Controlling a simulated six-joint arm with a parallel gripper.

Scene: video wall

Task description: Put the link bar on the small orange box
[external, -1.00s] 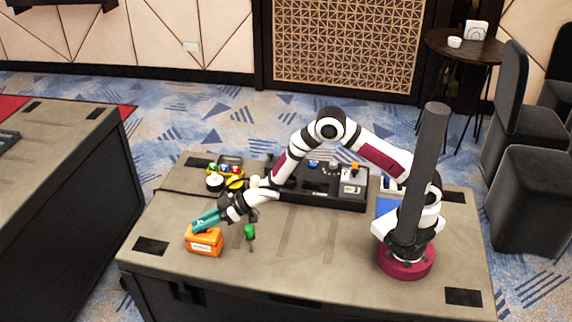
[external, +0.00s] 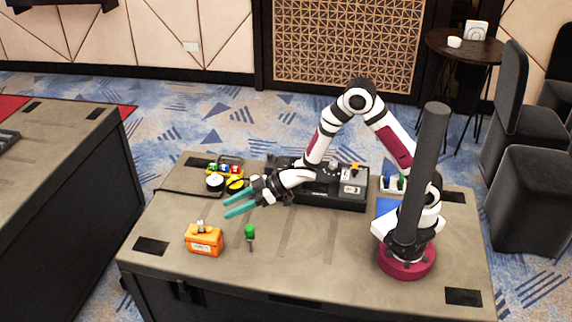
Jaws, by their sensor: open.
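The small orange box (external: 204,241) stands at the front left of the table, with a white label on its front. A small grey-white piece (external: 201,227), which looks like the link bar, rests on top of the box; its exact shape is too small to tell. My gripper (external: 238,205) has teal fingers, is open and empty, and hangs above the table, behind and to the right of the box, apart from it.
A green-topped screwdriver-like item (external: 250,235) stands right of the box. Yellow items with coloured buttons (external: 224,170) sit at the back left. A black case (external: 332,202) lies behind, and a blue item (external: 386,206) is near my base. The front middle of the table (external: 310,258) is clear.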

